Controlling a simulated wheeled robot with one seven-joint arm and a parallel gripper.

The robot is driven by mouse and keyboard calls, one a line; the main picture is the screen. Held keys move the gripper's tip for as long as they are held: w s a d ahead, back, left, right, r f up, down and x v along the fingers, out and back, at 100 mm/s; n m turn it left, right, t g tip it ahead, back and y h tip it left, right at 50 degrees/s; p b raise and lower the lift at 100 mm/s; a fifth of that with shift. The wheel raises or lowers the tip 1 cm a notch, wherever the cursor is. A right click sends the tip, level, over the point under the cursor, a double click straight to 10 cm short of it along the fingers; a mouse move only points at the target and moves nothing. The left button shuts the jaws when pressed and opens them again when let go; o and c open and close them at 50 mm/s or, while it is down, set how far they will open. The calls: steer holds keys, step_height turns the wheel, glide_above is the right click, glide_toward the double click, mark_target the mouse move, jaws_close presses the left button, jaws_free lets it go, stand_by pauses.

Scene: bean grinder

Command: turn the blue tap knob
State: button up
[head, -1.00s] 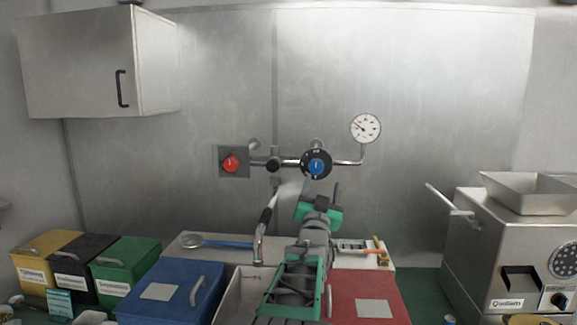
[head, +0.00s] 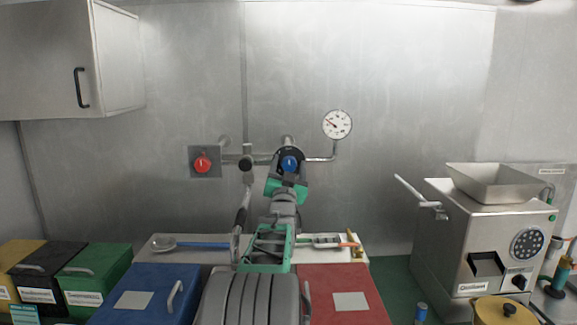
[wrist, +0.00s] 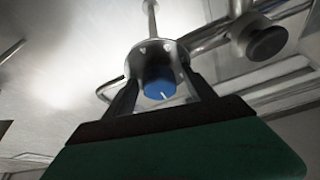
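The blue tap knob (head: 289,163) sits on a round black dial plate on the wall pipe, with a white line on its face. My gripper (head: 289,174) is in front of it, its green body just below the knob in the head view. In the wrist view the blue knob (wrist: 159,83) lies between the two dark fingers of my gripper (wrist: 161,92). The fingers are open, with a gap visible on each side of the knob. I cannot tell how far the fingertips reach past its face.
A red knob (head: 202,164) on a square plate and a black valve knob (head: 246,163) share the pipe to the left. A pressure gauge (head: 337,124) stands up to the right.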

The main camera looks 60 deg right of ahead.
steer(key=c, duration=1.3)
steer(key=shift+s, duration=0.1)
